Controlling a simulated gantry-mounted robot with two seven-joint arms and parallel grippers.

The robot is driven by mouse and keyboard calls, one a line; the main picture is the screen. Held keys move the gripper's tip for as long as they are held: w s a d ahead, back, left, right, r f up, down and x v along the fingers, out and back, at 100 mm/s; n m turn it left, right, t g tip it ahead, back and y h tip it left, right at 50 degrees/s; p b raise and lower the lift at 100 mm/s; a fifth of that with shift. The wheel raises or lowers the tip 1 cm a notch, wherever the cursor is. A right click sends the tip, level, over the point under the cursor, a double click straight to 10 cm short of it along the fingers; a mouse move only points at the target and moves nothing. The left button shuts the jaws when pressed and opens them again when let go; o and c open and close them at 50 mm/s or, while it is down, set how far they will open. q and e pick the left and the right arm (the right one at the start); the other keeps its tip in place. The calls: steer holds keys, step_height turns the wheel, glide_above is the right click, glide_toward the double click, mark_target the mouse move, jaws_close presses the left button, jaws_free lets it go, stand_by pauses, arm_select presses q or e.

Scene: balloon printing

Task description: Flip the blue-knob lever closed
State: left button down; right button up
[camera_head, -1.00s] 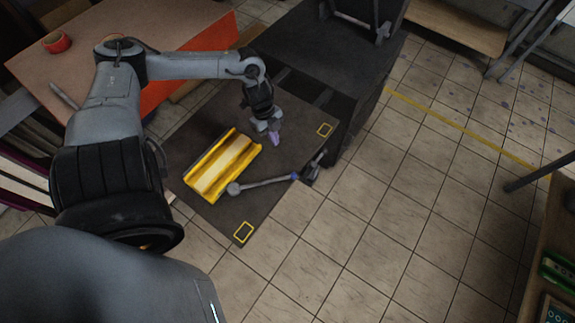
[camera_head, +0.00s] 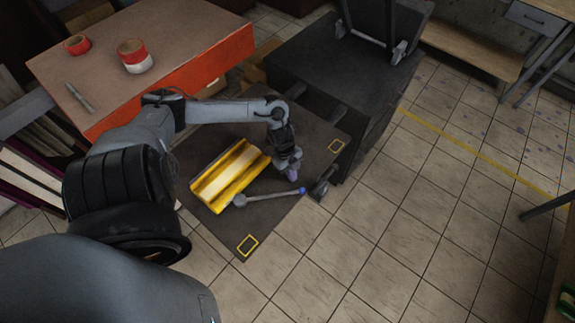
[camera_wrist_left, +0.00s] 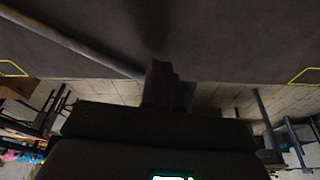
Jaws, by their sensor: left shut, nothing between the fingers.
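The lever is a grey rod (camera_head: 270,195) with a blue knob (camera_head: 302,190) at its right end and a round grey end (camera_head: 240,200) at its left. It lies nearly flat across the dark board, in front of a yellow channel-shaped block (camera_head: 228,178). My left gripper (camera_head: 292,176) points down with its purple fingertips together and empty, just behind the rod near the blue knob. I cannot tell whether they touch. In the left wrist view, the shut fingers (camera_wrist_left: 162,82) are dark, and a grey rod (camera_wrist_left: 75,42) runs diagonally toward them. My right gripper is out of view.
The dark board (camera_head: 235,240) has yellow square marks. A black cabinet (camera_head: 325,75) stands behind it. A table (camera_head: 120,45) at the upper left holds a red tape roll (camera_head: 77,44) and a red-white roll (camera_head: 135,57). Tiled floor is clear to the right.

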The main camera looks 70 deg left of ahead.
arm_select(q)
steer(key=shift+w+d+f, duration=0.1)
steer(key=shift+w+d, duration=0.15)
steer(key=shift+d, duration=0.35)
steer(key=shift+w+d+f, duration=0.1)
steer(key=shift+w+d, duration=0.1)
steer(key=shift+d, duration=0.4)
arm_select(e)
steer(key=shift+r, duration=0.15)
arm_select(q)
steer(key=shift+s, duration=0.1)
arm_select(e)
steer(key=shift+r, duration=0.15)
